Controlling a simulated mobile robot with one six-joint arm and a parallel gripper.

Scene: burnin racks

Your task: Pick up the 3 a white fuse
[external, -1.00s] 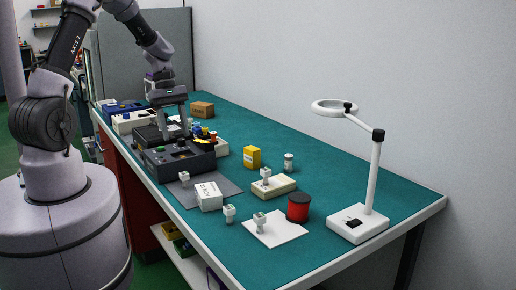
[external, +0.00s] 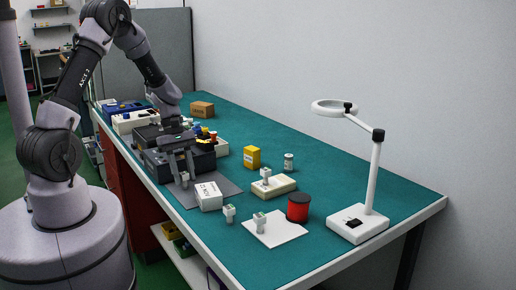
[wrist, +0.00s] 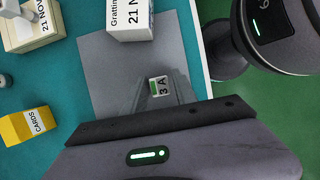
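The 3 A white fuse (wrist: 159,86) stands on a grey mat (wrist: 98,70) in the wrist view, its "3 A" label facing up. In the external view the fuse (external: 184,178) is at the mat's left part. My gripper (external: 180,177) is above the mat, pointing down, with its two fingers spread. The fuse appears between or just in front of the fingertips; I cannot tell whether they touch it.
A white labelled box (external: 208,196) stands close to the fuse. Other similar fuses are at the front (external: 229,213), on a white card (external: 278,232) and on a cream block (external: 275,188). A dark instrument box (external: 205,160) is behind my gripper. A magnifier lamp (external: 357,225) stands right.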

